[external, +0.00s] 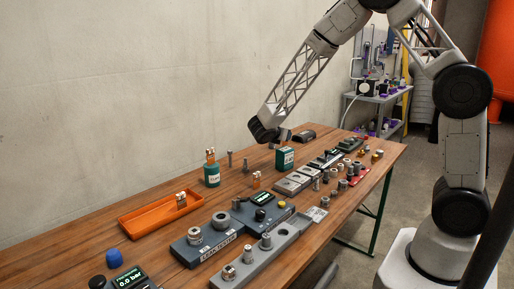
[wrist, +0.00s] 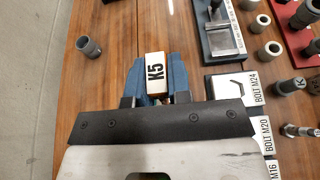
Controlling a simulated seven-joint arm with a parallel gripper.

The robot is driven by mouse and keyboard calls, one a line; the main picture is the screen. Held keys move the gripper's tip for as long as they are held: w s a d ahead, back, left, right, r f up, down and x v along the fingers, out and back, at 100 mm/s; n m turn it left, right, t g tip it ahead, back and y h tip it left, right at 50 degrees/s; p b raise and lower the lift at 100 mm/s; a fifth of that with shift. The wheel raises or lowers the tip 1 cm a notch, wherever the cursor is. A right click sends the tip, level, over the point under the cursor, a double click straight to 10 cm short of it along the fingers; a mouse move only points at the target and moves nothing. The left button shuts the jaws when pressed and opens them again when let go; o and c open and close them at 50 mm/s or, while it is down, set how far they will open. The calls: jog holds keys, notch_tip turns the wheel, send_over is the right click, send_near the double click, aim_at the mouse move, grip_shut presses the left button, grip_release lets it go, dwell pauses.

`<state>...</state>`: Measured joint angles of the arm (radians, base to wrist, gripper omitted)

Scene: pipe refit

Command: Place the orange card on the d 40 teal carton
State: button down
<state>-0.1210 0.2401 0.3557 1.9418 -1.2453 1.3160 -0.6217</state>
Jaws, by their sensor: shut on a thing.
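My gripper (wrist: 155,82) is shut on a small orange-edged card (wrist: 155,70) with a white face marked K5, held between its blue fingers. In the external view my gripper (external: 282,137) is above the far part of the table; the held card cannot be made out there. A teal carton (external: 285,158) with a white label shows just below my gripper; whether they touch is unclear. Another teal carton (external: 212,175) stands farther left, with a small orange and white piece (external: 210,155) on top. The carton labels are too small to read surely.
An orange tray (external: 145,222) holds a small orange and white piece, and a similar one (external: 256,179) stands on the table. The grey leak tester (external: 205,245) and several fittings fill the front side. A grey cylinder (wrist: 88,47) stands left of my gripper in the wrist view.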

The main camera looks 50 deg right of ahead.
jog(key=shift+f, duration=0.7)
jog(key=shift+f, duration=0.1)
jog(key=c, duration=1.1)
grip_release()
jog(key=shift+o, duration=0.2)
jog(key=v, duration=1.2)
jog(key=shift+s, duration=0.1)
